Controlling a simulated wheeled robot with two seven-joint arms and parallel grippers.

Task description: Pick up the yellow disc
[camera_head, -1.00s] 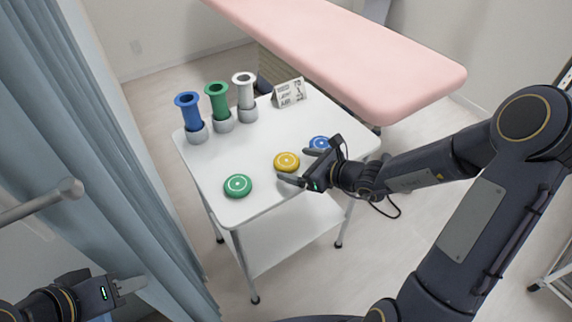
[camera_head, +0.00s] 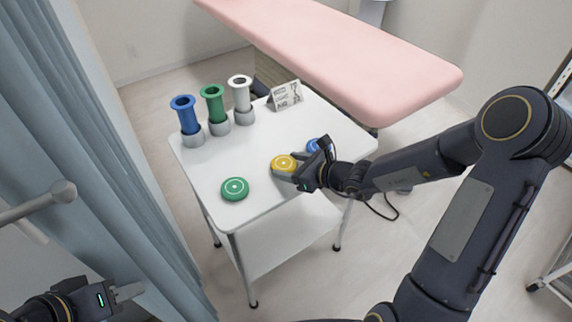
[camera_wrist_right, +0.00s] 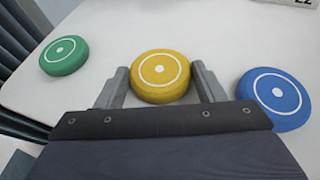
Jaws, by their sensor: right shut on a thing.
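The yellow disc (camera_head: 283,163) lies on the white trolley top between the green disc (camera_head: 234,189) and the blue disc (camera_head: 312,145). My right gripper (camera_head: 288,168) is at the yellow disc, shut on it, with a finger on each side. In the right wrist view the yellow disc (camera_wrist_right: 160,76) sits between the two grey fingers of my right gripper (camera_wrist_right: 163,84). It appears to rest on the trolley top. My left gripper (camera_head: 128,291) is at the lower left, away from the trolley; its opening is not clear.
Blue (camera_head: 187,115), green (camera_head: 214,104) and white (camera_head: 241,100) spools stand in grey holders at the trolley's back left. A small sign (camera_head: 284,96) stands behind. A pink treatment bed (camera_head: 345,50) is beyond. A blue curtain (camera_head: 110,170) hangs at left.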

